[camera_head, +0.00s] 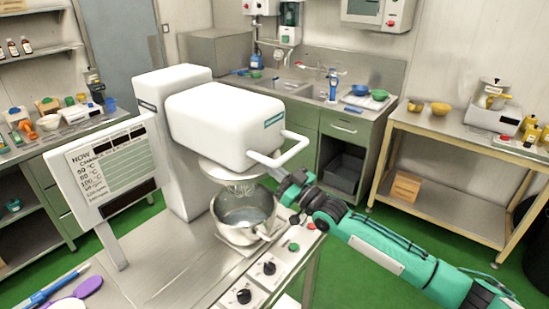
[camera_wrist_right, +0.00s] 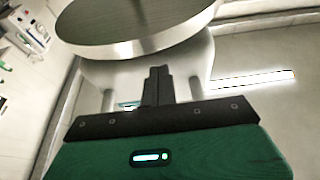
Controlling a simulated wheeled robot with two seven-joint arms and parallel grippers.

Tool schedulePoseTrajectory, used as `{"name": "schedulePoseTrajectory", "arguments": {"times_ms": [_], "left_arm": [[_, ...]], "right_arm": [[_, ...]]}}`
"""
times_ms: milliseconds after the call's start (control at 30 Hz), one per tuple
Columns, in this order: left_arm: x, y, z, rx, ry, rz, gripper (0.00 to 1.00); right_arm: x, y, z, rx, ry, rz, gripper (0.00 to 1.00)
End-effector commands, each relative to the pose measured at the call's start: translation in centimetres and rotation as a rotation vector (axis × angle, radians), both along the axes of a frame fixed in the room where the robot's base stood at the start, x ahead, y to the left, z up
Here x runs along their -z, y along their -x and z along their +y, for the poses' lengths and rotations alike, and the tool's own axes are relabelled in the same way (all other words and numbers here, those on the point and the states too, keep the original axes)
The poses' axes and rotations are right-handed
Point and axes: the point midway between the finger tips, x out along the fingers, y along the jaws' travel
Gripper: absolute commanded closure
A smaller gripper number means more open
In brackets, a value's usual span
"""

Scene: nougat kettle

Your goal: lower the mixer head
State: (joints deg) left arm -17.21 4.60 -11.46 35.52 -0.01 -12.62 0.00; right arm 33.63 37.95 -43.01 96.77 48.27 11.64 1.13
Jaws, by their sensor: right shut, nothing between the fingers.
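The white mixer head (camera_head: 215,122) sits on its white column (camera_head: 178,150), with a U-shaped front handle (camera_head: 292,152). A round steel plate (camera_head: 232,174) and a wire whisk (camera_head: 240,188) hang beneath it, over the steel bowl (camera_head: 242,218); I cannot tell the head's exact tilt. My right gripper (camera_head: 279,186) is just below and in front of the handle. In the right wrist view its fingers (camera_wrist_right: 158,88) are together and empty, with the steel plate (camera_wrist_right: 135,28) and the head's white underside (camera_wrist_right: 150,75) beyond them. My left gripper is not in view.
A control panel (camera_head: 264,276) with knobs and buttons lies in front of the bowl. A temperature sign (camera_head: 103,172) stands at the left. A blue pen and purple spoon (camera_head: 88,287) lie at the bench's front left. Side benches stand behind, with green floor (camera_head: 385,222) between.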

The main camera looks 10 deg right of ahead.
Motion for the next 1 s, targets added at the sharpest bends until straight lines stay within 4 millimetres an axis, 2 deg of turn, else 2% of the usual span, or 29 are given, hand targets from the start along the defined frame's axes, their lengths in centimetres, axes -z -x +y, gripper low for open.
{"name": "schedulePoseTrajectory", "arguments": {"times_ms": [400, 567, 667, 1000], "left_arm": [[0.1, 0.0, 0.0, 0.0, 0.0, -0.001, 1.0], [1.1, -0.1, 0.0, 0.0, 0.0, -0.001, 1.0], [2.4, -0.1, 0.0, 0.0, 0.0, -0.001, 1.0], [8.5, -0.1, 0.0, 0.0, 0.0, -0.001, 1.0]], "right_arm": [[0.3, 0.0, 0.0, 0.0, 0.0, 0.0, 1.0], [1.5, 0.0, 0.0, 0.001, 0.0, 0.002, 1.0], [3.2, 0.0, 0.0, 0.0, 0.0, 0.004, 1.0], [10.8, 0.0, 0.1, 0.0, 0.002, 0.009, 1.0]]}}
